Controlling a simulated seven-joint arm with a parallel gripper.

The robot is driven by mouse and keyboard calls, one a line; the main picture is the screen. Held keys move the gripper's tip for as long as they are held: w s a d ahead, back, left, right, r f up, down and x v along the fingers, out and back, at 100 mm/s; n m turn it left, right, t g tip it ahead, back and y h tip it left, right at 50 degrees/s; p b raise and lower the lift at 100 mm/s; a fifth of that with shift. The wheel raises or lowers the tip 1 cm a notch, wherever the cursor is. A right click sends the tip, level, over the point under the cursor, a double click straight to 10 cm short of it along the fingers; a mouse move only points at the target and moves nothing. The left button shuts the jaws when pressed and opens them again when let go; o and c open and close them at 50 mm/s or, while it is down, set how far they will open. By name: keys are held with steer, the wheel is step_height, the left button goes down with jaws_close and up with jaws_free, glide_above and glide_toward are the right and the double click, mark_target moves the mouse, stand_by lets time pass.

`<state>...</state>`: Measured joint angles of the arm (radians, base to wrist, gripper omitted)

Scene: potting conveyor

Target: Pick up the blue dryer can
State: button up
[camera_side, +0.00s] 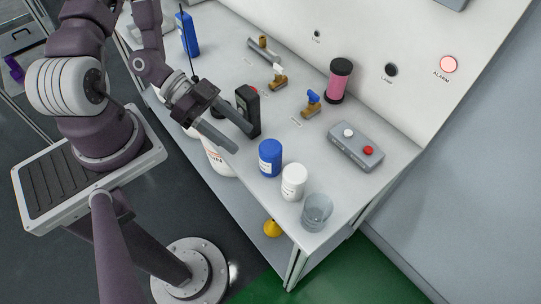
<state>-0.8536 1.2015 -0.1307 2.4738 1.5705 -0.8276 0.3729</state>
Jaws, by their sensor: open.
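A short blue can (270,158) with a pale label stands upright near the front edge of the white bench. A taller blue container (189,34) stands at the far left end; I cannot read either label to tell which is the dryer can. My gripper (243,140) is open and empty, its two fingers pointing right and down toward the short blue can. The fingertips appear just left of that can, apart from it; the exact depth is hard to judge.
A white jar (293,182) and a clear beaker (317,211) stand right of the short can. A black handheld device (248,108) stands close behind my fingers. Brass valves (311,104), a pink cylinder (339,81) and a grey button box (356,146) are farther back.

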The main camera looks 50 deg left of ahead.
mark_target(260, 146)
steer(key=w+d, duration=0.1)
steer(key=w+d+f+m+t, duration=0.1)
steer(key=d, duration=0.1)
steer(key=w+d+f+m+h, duration=0.1)
steer(key=d, duration=0.1)
steer(key=shift+w+d+f, duration=0.1)
steer(key=shift+f, duration=0.05)
steer(key=c, duration=1.2)
steer(key=shift+c, duration=0.2)
